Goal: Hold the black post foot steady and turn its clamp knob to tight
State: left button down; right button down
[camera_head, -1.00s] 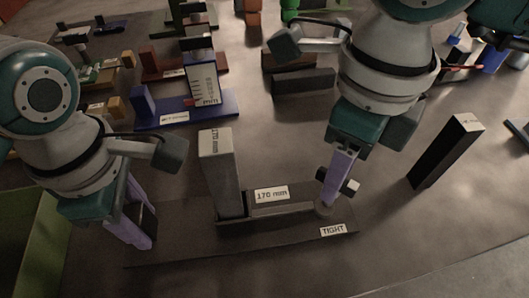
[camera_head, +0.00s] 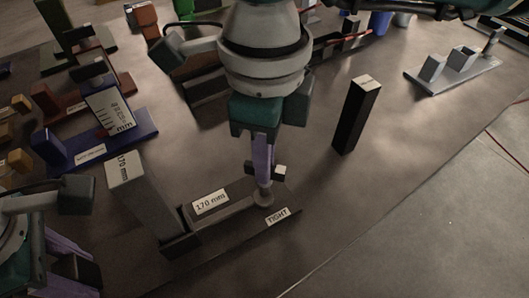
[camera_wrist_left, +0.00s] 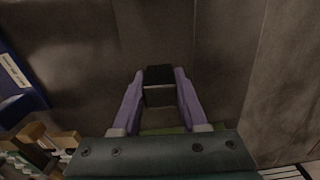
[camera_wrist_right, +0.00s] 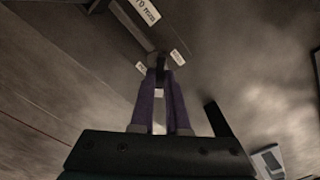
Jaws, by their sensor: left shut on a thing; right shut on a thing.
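The black post foot (camera_head: 183,244) is a long dark plate with a raised bar, a tall grey post (camera_head: 140,200) marked 170 mm at one end and a round clamp knob (camera_head: 263,198) at the other. A TIGHT label (camera_head: 278,216) lies beside the knob. My right gripper (camera_head: 263,183) is shut on the knob's upper part, with a small white-ended piece beside the fingers; it also shows in the right wrist view (camera_wrist_right: 160,72). The knob's exact angle is unclear.
A separate black post (camera_head: 358,115) stands right of my right gripper. A blue stand (camera_head: 130,146) with a mm scale card is at the left. A grey fixture (camera_head: 455,72) lies at the back right. The table's front right area is clear.

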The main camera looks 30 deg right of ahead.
jog(key=m, duration=0.8)
jog(key=shift+m, duration=0.3)
dwell(0.6)
jog(key=c, duration=0.9)
grip_release()
jog(key=shift+r, duration=0.15)
notch_tip(320, 180, up, 12)
